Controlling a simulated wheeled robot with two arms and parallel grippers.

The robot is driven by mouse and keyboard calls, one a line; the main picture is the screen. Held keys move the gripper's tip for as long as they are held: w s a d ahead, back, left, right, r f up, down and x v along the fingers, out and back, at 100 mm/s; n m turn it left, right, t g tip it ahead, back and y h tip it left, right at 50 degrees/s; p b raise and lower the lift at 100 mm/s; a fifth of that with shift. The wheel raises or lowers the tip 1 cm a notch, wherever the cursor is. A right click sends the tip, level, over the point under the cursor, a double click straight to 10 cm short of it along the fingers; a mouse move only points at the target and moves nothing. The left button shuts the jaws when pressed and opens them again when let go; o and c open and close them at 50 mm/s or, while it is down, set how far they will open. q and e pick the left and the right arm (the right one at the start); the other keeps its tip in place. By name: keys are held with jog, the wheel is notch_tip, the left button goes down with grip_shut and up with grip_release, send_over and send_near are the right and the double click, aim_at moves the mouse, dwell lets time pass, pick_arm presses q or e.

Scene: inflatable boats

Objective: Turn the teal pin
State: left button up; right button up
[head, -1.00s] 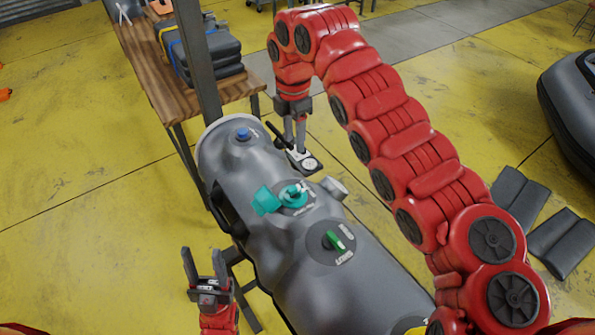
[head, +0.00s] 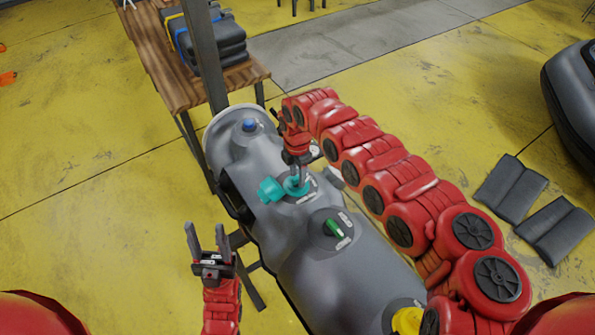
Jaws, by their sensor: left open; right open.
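The teal pin (head: 296,187) sits in a round dial plate on top of the grey inflatable tube (head: 290,222). A teal cap (head: 270,190) lies beside it on the left. My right gripper (head: 298,183) points down over the teal pin, its fingers at the pin. It is open, and the pin is partly hidden behind the fingers. I cannot tell if they touch it. My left gripper (head: 209,240) is open and empty, left of the tube, fingers pointing up.
A green switch (head: 334,228) on a dark dial, a blue knob (head: 249,125) and a yellow cap (head: 407,320) are also on the tube. A wooden table (head: 151,62) with stacked dark bags (head: 212,42) stands behind. Dark pads (head: 511,188) lie on the floor at right.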

grip_shut()
